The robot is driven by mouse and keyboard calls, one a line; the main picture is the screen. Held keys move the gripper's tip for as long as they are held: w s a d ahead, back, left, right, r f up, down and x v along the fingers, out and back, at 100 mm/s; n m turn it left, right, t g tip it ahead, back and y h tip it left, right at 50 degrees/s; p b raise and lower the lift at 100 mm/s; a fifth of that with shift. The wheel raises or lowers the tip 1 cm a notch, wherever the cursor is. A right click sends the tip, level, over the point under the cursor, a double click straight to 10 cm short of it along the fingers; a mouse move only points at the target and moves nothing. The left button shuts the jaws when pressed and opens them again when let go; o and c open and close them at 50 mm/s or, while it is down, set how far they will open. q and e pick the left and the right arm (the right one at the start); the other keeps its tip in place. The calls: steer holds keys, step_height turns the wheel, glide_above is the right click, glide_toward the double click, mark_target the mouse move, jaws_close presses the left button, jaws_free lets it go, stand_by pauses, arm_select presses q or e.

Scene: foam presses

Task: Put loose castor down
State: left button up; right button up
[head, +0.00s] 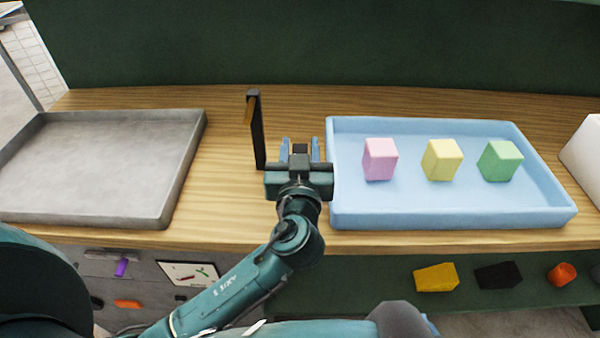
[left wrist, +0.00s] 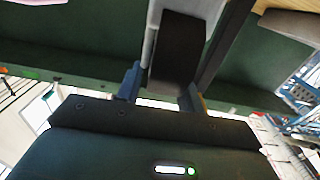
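My left gripper (head: 300,148) is above the wooden bench, between the grey tray and the blue tray. Its two blue fingers stand apart with a small dark piece, apparently the loose castor (head: 300,149), between them. In the left wrist view the castor (left wrist: 178,55) shows as a black block with a pale grey strip along its left side, between the fingertips (left wrist: 160,88). Its lower part is hidden by the gripper body. Whether it touches the bench cannot be told. My right gripper is not in view.
An empty grey tray (head: 190,150) lies at left. A blue tray (head: 450,217) at right holds a pink block (head: 380,160), a yellow block (head: 442,160) and a green block (head: 499,161). A dark upright post (head: 257,130) stands just left of the gripper. Bare wood (head: 225,165) separates the trays.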

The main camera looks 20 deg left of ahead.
arm_select(q)
jaws_close()
steer(key=shift+r, duration=0.1)
stand_by(0.5)
